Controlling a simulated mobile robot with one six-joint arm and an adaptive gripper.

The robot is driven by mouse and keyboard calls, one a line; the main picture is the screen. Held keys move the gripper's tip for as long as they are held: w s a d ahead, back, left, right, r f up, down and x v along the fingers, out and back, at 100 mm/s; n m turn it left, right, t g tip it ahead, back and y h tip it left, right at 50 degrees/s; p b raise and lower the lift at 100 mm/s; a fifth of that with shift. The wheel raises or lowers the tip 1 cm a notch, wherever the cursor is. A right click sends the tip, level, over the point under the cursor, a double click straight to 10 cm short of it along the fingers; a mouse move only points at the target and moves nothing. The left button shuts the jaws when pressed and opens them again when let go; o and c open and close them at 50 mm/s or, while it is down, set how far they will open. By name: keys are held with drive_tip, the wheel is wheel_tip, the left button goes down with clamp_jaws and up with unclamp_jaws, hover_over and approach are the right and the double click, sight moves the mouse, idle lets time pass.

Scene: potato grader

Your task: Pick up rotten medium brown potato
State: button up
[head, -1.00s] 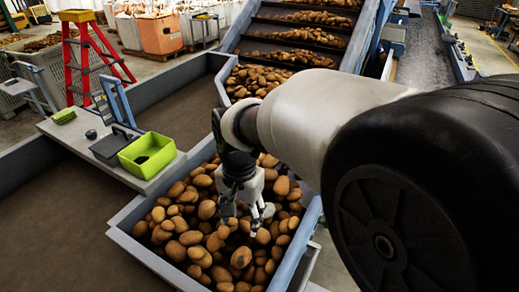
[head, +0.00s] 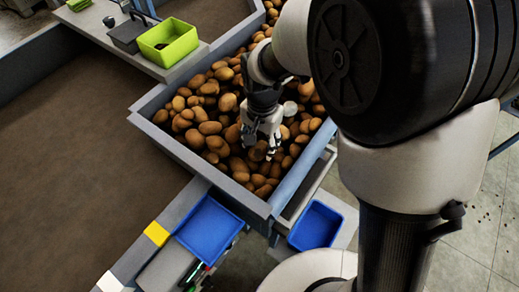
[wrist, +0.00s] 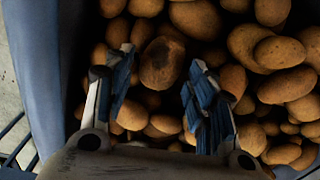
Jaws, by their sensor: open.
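Brown potatoes fill a grey-walled bin (head: 165,146) in the head view. In the wrist view a medium brown potato (wrist: 161,63) with a dark, blackened patch lies among the others, just beyond and between my fingertips. My gripper (wrist: 161,80) is open with nothing between its blue-padded fingers. In the head view my gripper (head: 262,148) points down close over the pile, towards the bin's front right. A dark-looking potato (head: 258,152) shows by the fingertips there, partly hidden by them. I cannot tell if the fingers touch any potato.
The bin's blue-grey side wall (wrist: 35,60) is close on the left in the wrist view. A green box (head: 168,42) stands on the ledge at upper left. Blue trays (head: 208,230) and (head: 315,226) lie in front of the bin. Other potatoes crowd around the gripper.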

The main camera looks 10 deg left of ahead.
wheel_tip(320, 180, down, 2)
drive_tip(key=shift+f, duration=0.15)
drive_tip(key=shift+c, duration=0.3)
drive_tip(key=c, duration=0.8)
drive_tip(key=shift+r, duration=0.2)
